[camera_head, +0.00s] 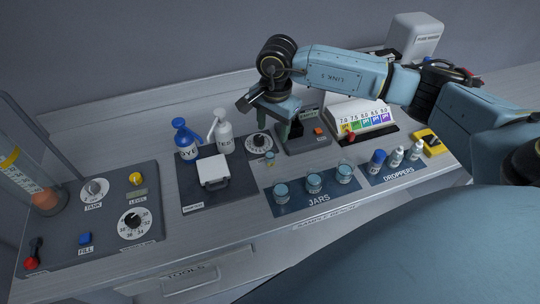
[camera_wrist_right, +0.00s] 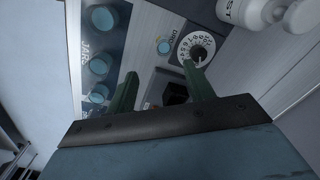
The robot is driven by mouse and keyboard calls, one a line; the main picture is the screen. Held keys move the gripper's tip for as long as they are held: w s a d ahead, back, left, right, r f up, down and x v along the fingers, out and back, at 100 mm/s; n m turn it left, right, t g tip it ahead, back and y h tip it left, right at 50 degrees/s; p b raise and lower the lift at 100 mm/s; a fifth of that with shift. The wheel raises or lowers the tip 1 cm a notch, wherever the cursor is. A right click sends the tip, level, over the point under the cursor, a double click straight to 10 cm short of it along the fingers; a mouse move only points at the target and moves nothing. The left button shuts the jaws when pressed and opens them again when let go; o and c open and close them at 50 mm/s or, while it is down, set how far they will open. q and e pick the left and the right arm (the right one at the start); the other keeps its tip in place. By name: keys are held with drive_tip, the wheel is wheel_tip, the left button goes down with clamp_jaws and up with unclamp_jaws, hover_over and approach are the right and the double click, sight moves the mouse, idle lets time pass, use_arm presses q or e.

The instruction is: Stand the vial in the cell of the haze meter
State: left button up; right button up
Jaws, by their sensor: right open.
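A small clear vial (camera_head: 270,158) with bluish-green contents stands on the bench in front of a round dial. It appears from above as a small teal circle in the right wrist view (camera_wrist_right: 163,47). A dark grey device with an orange button, likely the haze meter (camera_head: 300,146), stands to its right. A black square opening, perhaps its cell (camera_wrist_right: 176,92), shows between my fingers in the wrist view. My right gripper (camera_head: 277,128) is open with nothing between its fingers, over the device's left side, behind the vial; it partly hides the device. My left gripper is out of view.
Three jars (camera_head: 314,182) stand on the JARS mat in front. A blue bottle (camera_head: 186,140) and a white bottle (camera_head: 221,131) stand left, behind a white-lidded box (camera_head: 212,171). The dial (camera_head: 259,143) is close to the vial. Droppers (camera_head: 396,157) stand right.

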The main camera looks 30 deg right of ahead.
sight(269, 152)
wheel_tip(269, 152, down, 3)
drive_tip(key=shift+w+a+f, duration=0.1)
drive_tip(key=shift+f, duration=0.1)
drive_tip(key=shift+w+f+p, duration=0.15)
drive_tip(key=shift+f+p, duration=0.1)
drive_tip(key=shift+f, duration=0.65)
drive_tip(key=shift+w+f+p, duration=0.2)
drive_tip(key=shift+f+p, duration=0.05)
drive_tip(key=shift+f, duration=0.65)
drive_tip(key=shift+w+f+p, duration=0.15)
drive_tip(key=shift+f+p, duration=0.1)
drive_tip(key=shift+f, duration=0.65)
drive_tip(key=shift+r, duration=0.1)
drive_tip(key=c, duration=1.1)
